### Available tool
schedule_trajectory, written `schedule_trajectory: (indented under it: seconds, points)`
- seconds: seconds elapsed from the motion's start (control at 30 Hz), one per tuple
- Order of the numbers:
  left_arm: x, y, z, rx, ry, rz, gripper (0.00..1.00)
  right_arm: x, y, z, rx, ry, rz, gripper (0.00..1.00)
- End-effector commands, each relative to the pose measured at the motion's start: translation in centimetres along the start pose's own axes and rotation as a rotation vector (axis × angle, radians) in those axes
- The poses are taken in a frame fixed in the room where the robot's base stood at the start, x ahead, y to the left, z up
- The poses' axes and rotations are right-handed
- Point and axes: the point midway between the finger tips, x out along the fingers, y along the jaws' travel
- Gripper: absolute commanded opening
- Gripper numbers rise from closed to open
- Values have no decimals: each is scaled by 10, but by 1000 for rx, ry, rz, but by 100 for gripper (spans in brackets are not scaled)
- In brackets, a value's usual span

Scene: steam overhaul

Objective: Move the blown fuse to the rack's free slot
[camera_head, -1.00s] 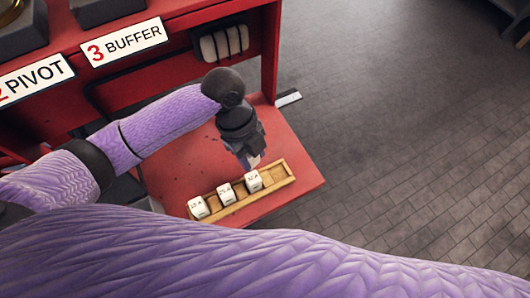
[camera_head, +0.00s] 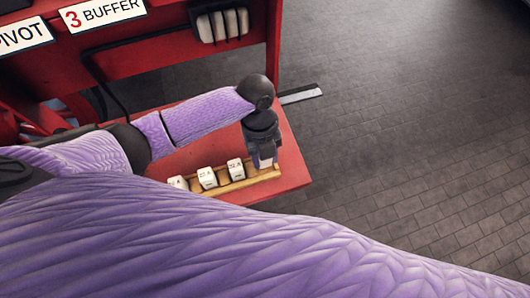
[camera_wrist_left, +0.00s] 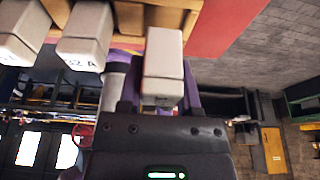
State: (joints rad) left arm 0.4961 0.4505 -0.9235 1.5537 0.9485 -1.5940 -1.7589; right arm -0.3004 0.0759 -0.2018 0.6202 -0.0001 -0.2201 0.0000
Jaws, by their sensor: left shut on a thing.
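My left gripper (camera_head: 264,162) points down over the right end of the wooden rack (camera_head: 268,174). It is shut on a pale block-shaped fuse (camera_wrist_left: 163,65), taken to be the blown fuse, between its fingers in the left wrist view. The fuse's far end is at the rack's wood (camera_wrist_left: 128,18); I cannot tell whether it is seated. Three white fuses stand in the rack to the left: the nearest one (camera_head: 236,168), a middle one (camera_head: 207,177) and a far-left one (camera_head: 179,182), partly hidden by my purple arm. My right gripper is out of view.
The rack lies on a red shelf (camera_head: 290,150) of a red cabinet with a "3 BUFFER" sign (camera_head: 103,12). Pale cylinders (camera_head: 222,25) sit in a holder on the cabinet. Open paved floor (camera_head: 430,130) lies to the right.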

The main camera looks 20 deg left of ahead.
Motion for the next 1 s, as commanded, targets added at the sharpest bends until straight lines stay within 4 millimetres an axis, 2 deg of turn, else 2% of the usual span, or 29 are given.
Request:
schedule_trajectory:
  seconds: [1.0]
  points:
    - [25,0,8,0,1,0,0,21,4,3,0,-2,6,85]
